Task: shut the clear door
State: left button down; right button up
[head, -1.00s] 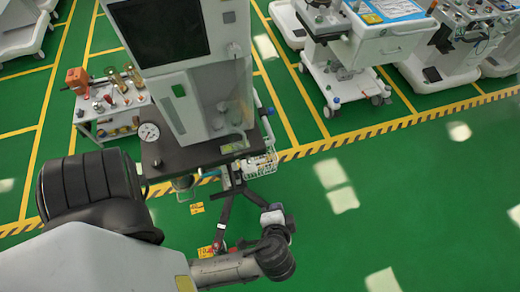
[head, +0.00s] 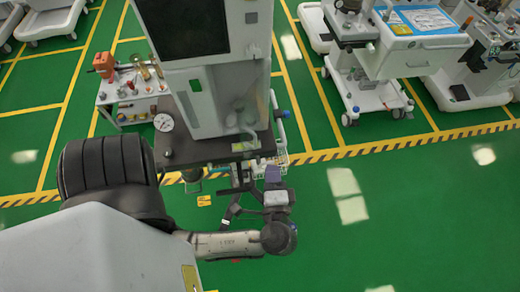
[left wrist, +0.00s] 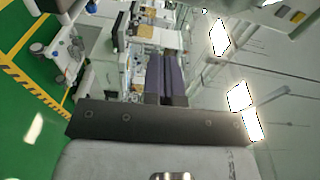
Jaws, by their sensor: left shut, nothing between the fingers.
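The cart (head: 193,75) stands upright with a dark screen at its top. A translucent panel, which looks like the clear door (head: 240,112), is on the right part of its front, with pale shapes showing through. I cannot tell how far it stands open. My left gripper (head: 273,172) is in front of and below the cart's dark worktop, to the lower right of the panel and apart from it. Its two purple fingers (left wrist: 166,75) lie together in the left wrist view, with nothing between them. My right gripper is not in view.
A round gauge (head: 163,122) sits at the worktop's left. A white wire basket (head: 277,160) is behind my left gripper. A small trolley (head: 130,95) with bottles stands at left, another white cart (head: 415,45) at upper right. The green floor at right is clear.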

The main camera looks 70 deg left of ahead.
pick_arm(q)
jog(key=a, duration=0.7)
jog(key=shift+s+a, duration=0.25)
jog(key=shift+s, duration=0.05)
jog(key=shift+f, duration=0.1)
